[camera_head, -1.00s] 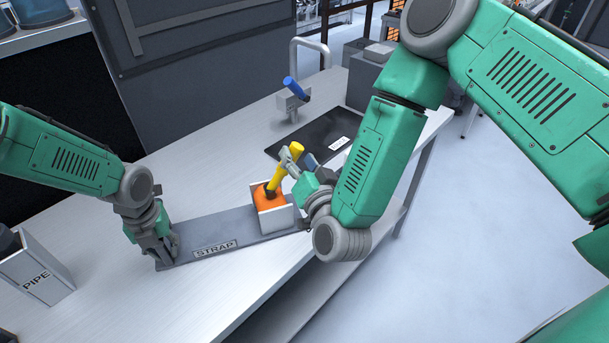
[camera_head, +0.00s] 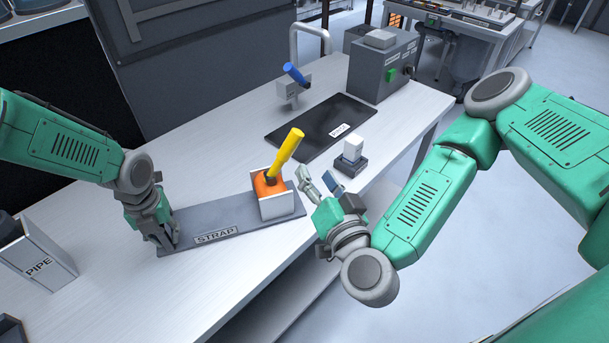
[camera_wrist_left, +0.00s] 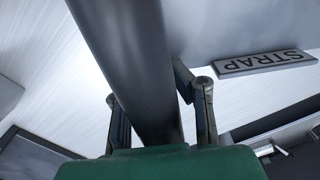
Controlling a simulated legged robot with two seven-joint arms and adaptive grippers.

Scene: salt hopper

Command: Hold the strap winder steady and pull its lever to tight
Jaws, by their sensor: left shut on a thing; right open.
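The strap winder has a long grey base plate (camera_head: 196,218) marked STRAP. An orange hub in a pale housing (camera_head: 277,207) stands at its right end. Its yellow lever (camera_head: 285,153) rises from the hub and leans up to the right. My left gripper (camera_head: 170,242) is shut on a grey bar at the left end of the plate. In the left wrist view the bar (camera_wrist_left: 140,70) runs between the fingers (camera_wrist_left: 162,115), and the STRAP label (camera_wrist_left: 265,62) lies right of them. My right gripper (camera_head: 325,183) is open and empty, right of the housing and apart from the lever.
A black mat (camera_head: 310,128) lies behind the winder, with a blue-handled fixture (camera_head: 293,85) at its far left. A small white block on a dark base (camera_head: 352,152) is near my right gripper. A PIPE box (camera_head: 40,258) stands left. The table's front edge is close.

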